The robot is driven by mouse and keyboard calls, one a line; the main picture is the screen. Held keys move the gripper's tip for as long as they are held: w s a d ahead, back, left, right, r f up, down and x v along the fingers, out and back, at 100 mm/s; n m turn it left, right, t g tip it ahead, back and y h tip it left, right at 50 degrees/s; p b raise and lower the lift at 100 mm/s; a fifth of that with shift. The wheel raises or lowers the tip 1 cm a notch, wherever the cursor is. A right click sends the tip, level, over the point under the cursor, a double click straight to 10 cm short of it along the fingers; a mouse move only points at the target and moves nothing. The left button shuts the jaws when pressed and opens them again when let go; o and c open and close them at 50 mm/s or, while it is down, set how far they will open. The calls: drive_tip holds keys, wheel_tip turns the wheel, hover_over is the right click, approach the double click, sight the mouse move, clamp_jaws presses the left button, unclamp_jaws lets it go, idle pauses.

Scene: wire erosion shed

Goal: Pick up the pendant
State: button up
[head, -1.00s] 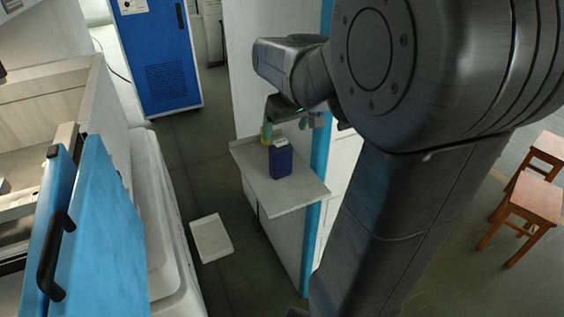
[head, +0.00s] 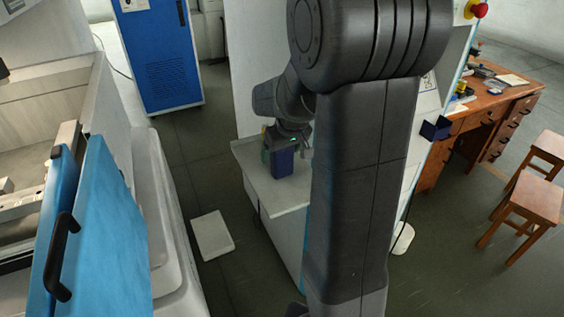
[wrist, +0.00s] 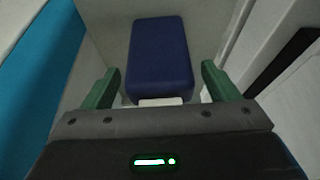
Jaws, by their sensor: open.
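The pendant, seemingly the dark blue box (head: 281,164) with a pale end, stands on a pale shelf (head: 284,192) in the head view. My gripper (head: 287,146) is just above it, and my arm partly blocks the view there. In the wrist view the blue box (wrist: 160,50) lies centred ahead, its whitish end (wrist: 160,102) towards the gripper. The green fingers of my gripper (wrist: 160,75) are spread wide on either side of it, with gaps showing. Nothing is held. Whether the fingertips reach down past its top is hard to tell.
A blue cabinet (head: 157,55) stands at the back left. An open blue door (head: 105,235) with a black handle is at the left. A white tray (head: 212,235) lies on the floor. A wooden desk (head: 478,125) and stools (head: 533,205) stand at the right.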

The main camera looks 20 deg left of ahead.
drive_tip(key=shift+r, duration=0.1)
drive_tip(key=c, duration=1.2)
